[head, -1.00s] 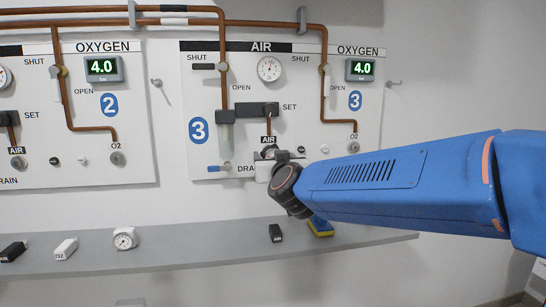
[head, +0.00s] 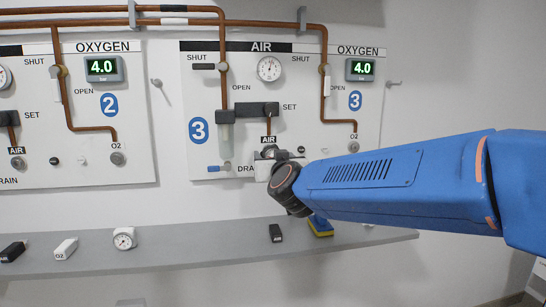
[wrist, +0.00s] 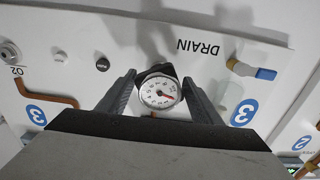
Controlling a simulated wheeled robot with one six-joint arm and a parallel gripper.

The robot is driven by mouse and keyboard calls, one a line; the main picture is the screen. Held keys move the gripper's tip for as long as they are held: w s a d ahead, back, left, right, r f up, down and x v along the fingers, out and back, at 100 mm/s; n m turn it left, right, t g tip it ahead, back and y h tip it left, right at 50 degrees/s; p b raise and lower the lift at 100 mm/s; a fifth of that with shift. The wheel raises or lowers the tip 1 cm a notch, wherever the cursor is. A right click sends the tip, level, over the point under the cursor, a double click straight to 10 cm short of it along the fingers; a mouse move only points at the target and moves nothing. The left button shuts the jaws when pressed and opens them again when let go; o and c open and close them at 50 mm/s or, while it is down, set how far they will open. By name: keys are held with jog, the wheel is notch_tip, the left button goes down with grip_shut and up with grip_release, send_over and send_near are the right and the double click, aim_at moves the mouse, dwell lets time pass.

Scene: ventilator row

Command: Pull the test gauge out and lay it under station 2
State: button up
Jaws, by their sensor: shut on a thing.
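The test gauge (wrist: 162,93), with a round white dial and a red needle, sits between the two fingers of my gripper (wrist: 160,100) in the wrist view. My gripper is shut on it. In the head view my gripper (head: 268,155) is at the AIR outlet of station 3, and the wrist hides most of the gauge. I cannot tell whether the gauge is still seated in the outlet. Station 2 is marked by a blue number plate (head: 109,105) on the left panel. The grey shelf (head: 180,250) runs below both panels.
On the shelf stand another white gauge (head: 124,238), a white O2 block (head: 66,249), black blocks (head: 13,251) (head: 276,233) and a blue-yellow sponge (head: 320,227). The shelf between the white gauge and the right black block is bare. A blue-handled drain valve (head: 219,168) is left of my gripper.

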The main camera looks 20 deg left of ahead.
jog(key=shift+v, duration=1.25)
dwell(1.0)
jog(key=v, duration=0.6)
jog(key=shift+s, duration=0.3)
dwell(1.3)
jog(key=shift+d, duration=0.15)
